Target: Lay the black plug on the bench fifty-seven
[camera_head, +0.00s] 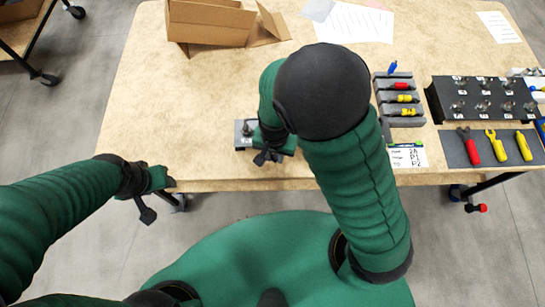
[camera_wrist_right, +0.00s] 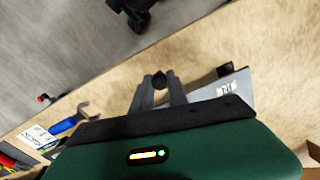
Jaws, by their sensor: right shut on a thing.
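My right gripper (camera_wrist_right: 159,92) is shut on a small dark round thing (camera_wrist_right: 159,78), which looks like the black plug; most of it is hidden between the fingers. In the head view the right gripper (camera_head: 268,155) is low over the front part of the wooden bench (camera_head: 210,95), partly covered by my arm. I cannot tell whether the plug touches the bench. Beside it is a small grey plate with a dark knob (camera_head: 244,130); its labelled plate (camera_wrist_right: 228,86) also shows in the wrist view. My left gripper (camera_head: 155,190) is off the bench's front left edge, its jaws unclear.
A grey rack (camera_head: 402,120) with red and yellow plugs stands right of my arm, near a printed card (camera_head: 408,157). Further right are a black socket panel (camera_head: 480,98) and a dark tool mat (camera_head: 457,150). A cardboard box (camera_head: 212,22) is at the back. The bench's left part is bare.

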